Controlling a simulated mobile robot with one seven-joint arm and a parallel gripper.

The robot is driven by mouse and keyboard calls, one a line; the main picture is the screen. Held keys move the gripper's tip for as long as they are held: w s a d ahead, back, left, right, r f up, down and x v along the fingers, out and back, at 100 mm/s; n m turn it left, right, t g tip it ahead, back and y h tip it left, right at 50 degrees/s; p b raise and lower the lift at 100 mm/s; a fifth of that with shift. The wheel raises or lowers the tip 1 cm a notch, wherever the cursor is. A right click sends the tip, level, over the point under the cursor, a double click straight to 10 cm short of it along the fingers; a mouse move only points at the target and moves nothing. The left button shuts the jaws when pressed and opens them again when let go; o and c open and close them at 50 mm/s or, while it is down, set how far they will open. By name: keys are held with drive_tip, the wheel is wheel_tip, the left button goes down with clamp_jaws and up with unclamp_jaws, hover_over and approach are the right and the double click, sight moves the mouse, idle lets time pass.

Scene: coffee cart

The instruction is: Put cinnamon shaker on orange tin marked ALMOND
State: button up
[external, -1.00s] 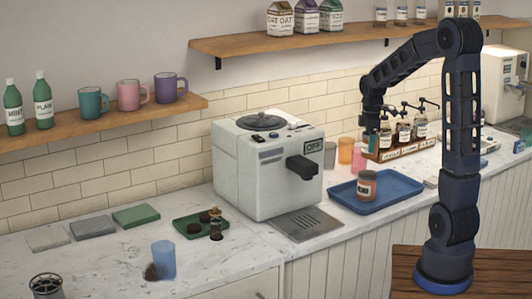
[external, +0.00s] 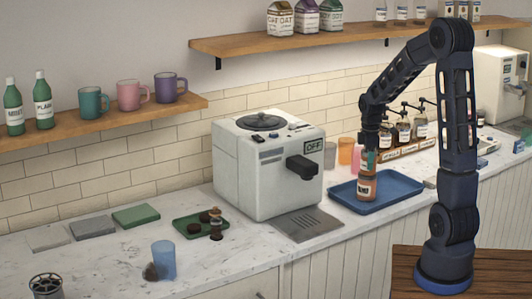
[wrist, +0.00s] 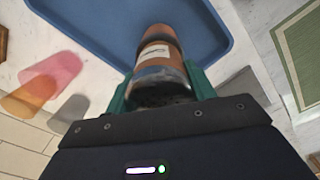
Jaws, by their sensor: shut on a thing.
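My gripper (external: 369,158) is shut on the cinnamon shaker (external: 368,168), holding it upright directly above the orange tin (external: 366,188). The tin has a pale label, too small to read in the external view, and stands on the blue tray (external: 402,190). Shaker and tin line up in one column; I cannot tell whether they touch or a small gap is left. In the wrist view the shaker's dark top (wrist: 160,88) sits between the green fingers. An orange body and white label show beyond it, and the shaker hides part of what is below.
Pink and orange cups (external: 345,152) stand behind the tray. A rack of pump bottles (external: 402,133) is behind it to the right. The white coffee machine (external: 265,165) stands to the left. The right part of the tray is clear.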

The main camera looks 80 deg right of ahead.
drive_tip(key=o, duration=1)
drive_tip(key=shift+o, duration=0.2)
wheel_tip(320, 180, up, 12)
drive_tip(key=shift+a+r, duration=0.1)
drive_tip(key=shift+r, duration=0.05)
drive_tip(key=w+a+r+t+h, duration=0.1)
drive_tip(key=w+a+r, duration=0.1)
drive_tip(key=a, duration=0.9)
drive_tip(key=w+a+r+t, duration=0.1)
drive_tip(key=w+a+r, duration=0.15)
drive_tip(key=a, duration=0.85)
drive_tip(key=s+a+t, duration=0.1)
drive_tip(key=s+a, duration=0.2)
drive_tip(key=a, duration=0.3)
drive_tip(key=s+a+m, duration=0.1)
drive_tip(key=s+a, duration=0.1)
drive_tip(key=a, duration=0.4)
drive_tip(key=s+a+m+t+y, duration=0.1)
drive_tip(key=s+a, duration=0.2)
drive_tip(key=a, duration=0.4)
drive_tip(key=shift+s+f+t, duration=0.3)
drive_tip(key=shift+s, duration=0.05)
